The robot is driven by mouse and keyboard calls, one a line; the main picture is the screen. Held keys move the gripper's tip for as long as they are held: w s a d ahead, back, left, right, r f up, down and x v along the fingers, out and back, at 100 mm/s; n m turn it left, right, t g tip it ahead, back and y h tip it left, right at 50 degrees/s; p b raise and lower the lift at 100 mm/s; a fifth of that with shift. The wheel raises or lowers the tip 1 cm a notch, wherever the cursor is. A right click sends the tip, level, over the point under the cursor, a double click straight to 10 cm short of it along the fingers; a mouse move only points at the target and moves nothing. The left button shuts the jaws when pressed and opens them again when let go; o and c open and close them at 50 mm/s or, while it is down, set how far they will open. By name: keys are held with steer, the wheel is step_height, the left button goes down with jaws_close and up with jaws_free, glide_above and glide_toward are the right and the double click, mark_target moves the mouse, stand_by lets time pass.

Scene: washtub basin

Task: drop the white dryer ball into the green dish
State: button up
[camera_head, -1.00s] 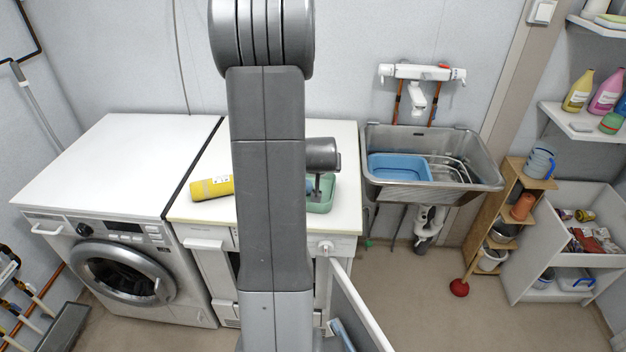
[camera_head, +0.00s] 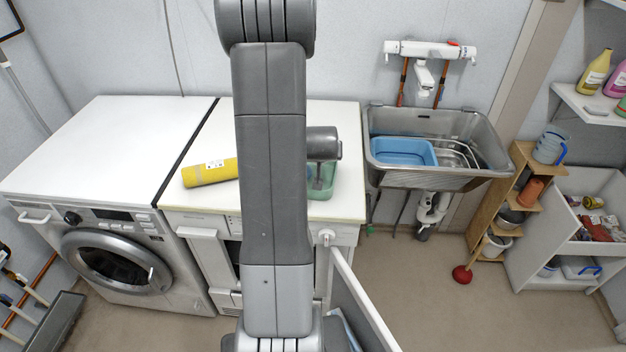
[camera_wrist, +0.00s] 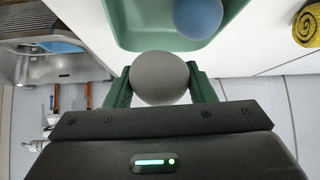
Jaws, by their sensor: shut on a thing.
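My gripper (camera_wrist: 160,84) is shut on a pale grey-white ball (camera_wrist: 160,76), the dryer ball, with a finger on each side of it in the wrist view. The green dish (camera_wrist: 130,22) is beyond the ball in that view, and the ball overlaps the dish's near rim in the picture. I cannot tell the exact height between them. A blue ball (camera_wrist: 197,16) lies inside the dish. In the head view the green dish (camera_head: 328,190) stands on the white counter at its right part, partly hidden by my arm, and the held ball cannot be made out.
A yellow roll (camera_head: 210,172) lies on the counter (camera_head: 205,213) left of my arm and shows in the wrist view (camera_wrist: 307,25). Right of the counter is a metal sink (camera_head: 425,180) with a blue basin (camera_head: 402,151). An open door (camera_head: 362,300) hangs below the counter.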

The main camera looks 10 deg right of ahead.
steer(key=shift+f, duration=0.1)
steer(key=o, duration=1)
steer(key=shift+o, duration=0.2)
steer(key=p+v, duration=0.2)
steer(key=v, duration=1.1)
steer(key=shift+s+r, duration=0.3)
steer(key=shift+f, duration=0.1)
